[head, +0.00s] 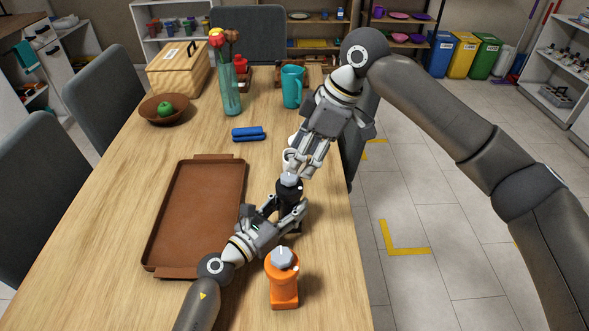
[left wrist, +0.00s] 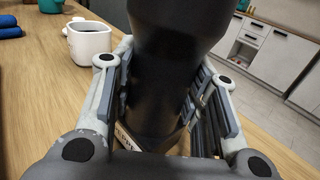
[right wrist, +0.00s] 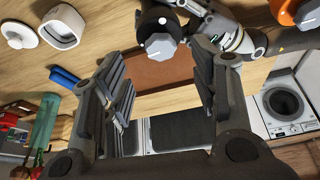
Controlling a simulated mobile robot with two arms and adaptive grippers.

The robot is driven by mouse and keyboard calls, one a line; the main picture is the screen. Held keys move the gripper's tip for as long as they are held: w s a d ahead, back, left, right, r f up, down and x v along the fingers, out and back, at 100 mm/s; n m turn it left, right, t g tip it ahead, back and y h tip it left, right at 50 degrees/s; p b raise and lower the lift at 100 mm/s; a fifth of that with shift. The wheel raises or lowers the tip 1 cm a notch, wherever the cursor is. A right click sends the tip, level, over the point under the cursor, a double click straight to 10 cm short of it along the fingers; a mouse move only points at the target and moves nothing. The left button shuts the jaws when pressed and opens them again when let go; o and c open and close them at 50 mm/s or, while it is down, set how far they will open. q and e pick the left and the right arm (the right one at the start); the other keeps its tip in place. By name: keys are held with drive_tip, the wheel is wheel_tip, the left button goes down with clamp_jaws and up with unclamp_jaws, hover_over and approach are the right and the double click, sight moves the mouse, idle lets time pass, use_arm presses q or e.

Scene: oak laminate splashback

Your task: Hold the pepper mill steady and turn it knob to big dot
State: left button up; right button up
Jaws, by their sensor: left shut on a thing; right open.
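The black pepper mill (head: 289,192) stands upright near the table's right edge, with a grey faceted knob (right wrist: 162,50) on top. A white dot (right wrist: 163,20) shows on its black top beside the knob. My left gripper (head: 285,212) is shut around the mill's body; the left wrist view shows its fingers on both sides of the black body (left wrist: 168,50), with a partly hidden label low down. My right gripper (head: 301,166) is open just above the mill. In the right wrist view the knob shows between the spread fingers, with no clear contact.
An orange mill (head: 283,282) with a grey knob stands close to my left gripper. A brown tray (head: 197,210) lies left. A blue object (head: 249,134), teal mug (head: 292,86) and flower vase (head: 230,90) are farther back.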

sight(291, 176)
drive_tip(key=shift+x, duration=2.65)
drive_tip(key=c, duration=1)
drive_tip(key=shift+c, duration=0.2)
